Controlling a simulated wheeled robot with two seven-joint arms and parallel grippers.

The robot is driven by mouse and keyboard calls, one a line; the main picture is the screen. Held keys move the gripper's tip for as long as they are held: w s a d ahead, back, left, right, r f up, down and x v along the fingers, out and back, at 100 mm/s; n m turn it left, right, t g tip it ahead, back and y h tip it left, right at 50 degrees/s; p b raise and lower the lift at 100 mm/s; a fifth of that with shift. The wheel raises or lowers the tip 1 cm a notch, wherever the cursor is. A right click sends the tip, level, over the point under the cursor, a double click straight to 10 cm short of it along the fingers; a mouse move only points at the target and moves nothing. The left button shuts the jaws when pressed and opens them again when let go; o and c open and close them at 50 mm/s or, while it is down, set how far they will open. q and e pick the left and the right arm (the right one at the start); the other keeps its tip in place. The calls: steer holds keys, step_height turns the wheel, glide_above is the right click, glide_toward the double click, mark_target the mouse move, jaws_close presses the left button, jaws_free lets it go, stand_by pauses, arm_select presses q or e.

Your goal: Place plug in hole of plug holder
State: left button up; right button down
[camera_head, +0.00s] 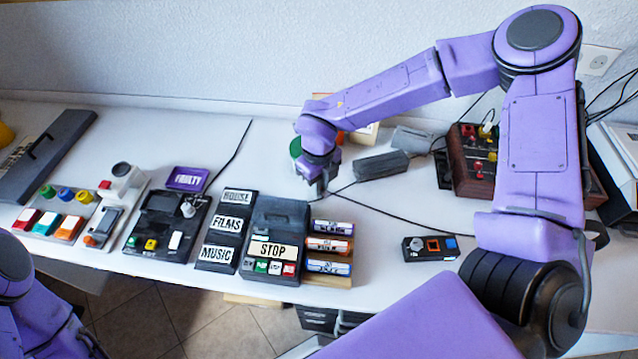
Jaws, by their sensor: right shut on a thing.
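My right gripper (319,189) points down over the middle of the white counter, behind the row of labelled boxes. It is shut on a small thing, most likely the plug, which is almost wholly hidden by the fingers. A thin black cable passes close by the fingertips toward a black adapter (381,166). A dark brown wooden box (462,172) with red and yellow plugs on its face stands at the right, apart from the gripper; it may be the plug holder. I cannot make out its hole. My left arm shows only at the lower left corner; its gripper is out of view.
A grey-black device with a STOP label (275,249) and three labelled cylinders (331,246) stand in front of the gripper. A small black button box (430,247) lies to the right. A green round thing (296,148) is just behind the gripper. Cables cross the counter (375,225).

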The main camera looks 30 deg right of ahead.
steer(key=w+f, duration=0.1)
steer(key=f, duration=0.1)
steer(key=w+d+f, duration=0.1)
steer(key=w+f, duration=0.1)
steer(key=w+d+f+p, duration=0.1)
steer(key=f, duration=0.1)
steer(key=shift+w+d, duration=0.2)
steer(key=shift+w, duration=0.15)
step_height(320, 180, down, 2)
steer(key=shift+w+f+p, duration=0.1)
steer(key=shift+p, duration=0.7)
steer(key=shift+f, duration=0.3)
steer(key=shift+f+b, duration=0.15)
steer(key=shift+b, duration=0.15)
steer(key=shift+f, duration=0.15)
steer(key=c, duration=1.1)
jaws_free()
